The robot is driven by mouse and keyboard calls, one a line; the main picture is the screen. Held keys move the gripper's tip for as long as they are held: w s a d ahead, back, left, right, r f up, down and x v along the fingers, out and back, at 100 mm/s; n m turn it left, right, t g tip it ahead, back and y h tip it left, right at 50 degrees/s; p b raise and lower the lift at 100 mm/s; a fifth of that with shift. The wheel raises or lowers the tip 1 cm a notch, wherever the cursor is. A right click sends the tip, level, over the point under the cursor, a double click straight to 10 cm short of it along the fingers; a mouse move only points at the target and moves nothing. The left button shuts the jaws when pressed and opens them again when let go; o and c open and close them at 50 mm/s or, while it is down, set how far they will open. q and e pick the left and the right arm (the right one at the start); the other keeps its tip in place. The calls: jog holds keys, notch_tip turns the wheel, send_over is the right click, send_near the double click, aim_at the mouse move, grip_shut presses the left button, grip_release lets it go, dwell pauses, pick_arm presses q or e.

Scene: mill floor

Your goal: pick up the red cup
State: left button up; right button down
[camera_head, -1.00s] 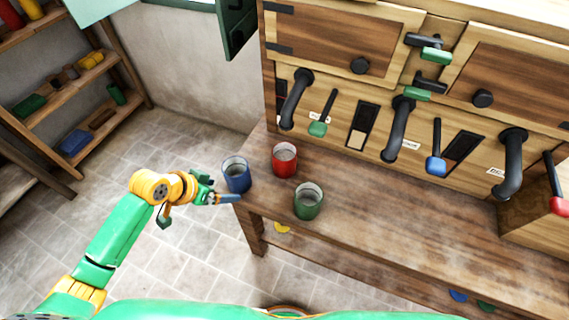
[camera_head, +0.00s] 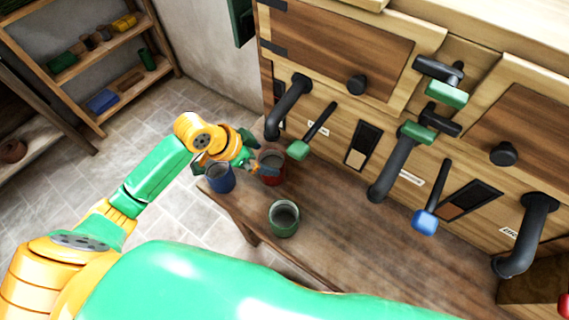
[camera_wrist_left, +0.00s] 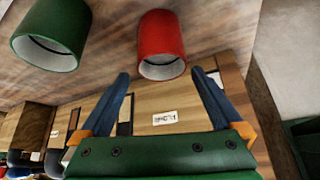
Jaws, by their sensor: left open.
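The red cup (camera_head: 272,169) stands on the wooden bench near its left end, partly hidden behind my left gripper (camera_head: 262,167) in the head view. In the left wrist view the red cup (camera_wrist_left: 161,46) shows just beyond the gap between the fingers of my left gripper (camera_wrist_left: 162,85). The gripper is open and holds nothing; I cannot tell if a finger touches the cup. My right gripper is not in view.
A blue cup (camera_head: 221,177) stands close beside the red cup, under my left wrist. A green cup (camera_head: 284,218) stands nearer the bench's front edge. The wooden mill front with pipes and levers (camera_head: 299,149) rises behind. Bench (camera_head: 350,240) right of the cups is clear.

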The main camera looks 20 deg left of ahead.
aim_at(277, 163)
pick_arm(q)
jog(key=x, duration=0.9)
jog(key=shift+a, duration=0.15)
jog(key=shift+s+a, duration=0.1)
jog(key=shift+s, duration=0.05)
jog(key=c, duration=1.3)
jog(key=shift+r, duration=0.1)
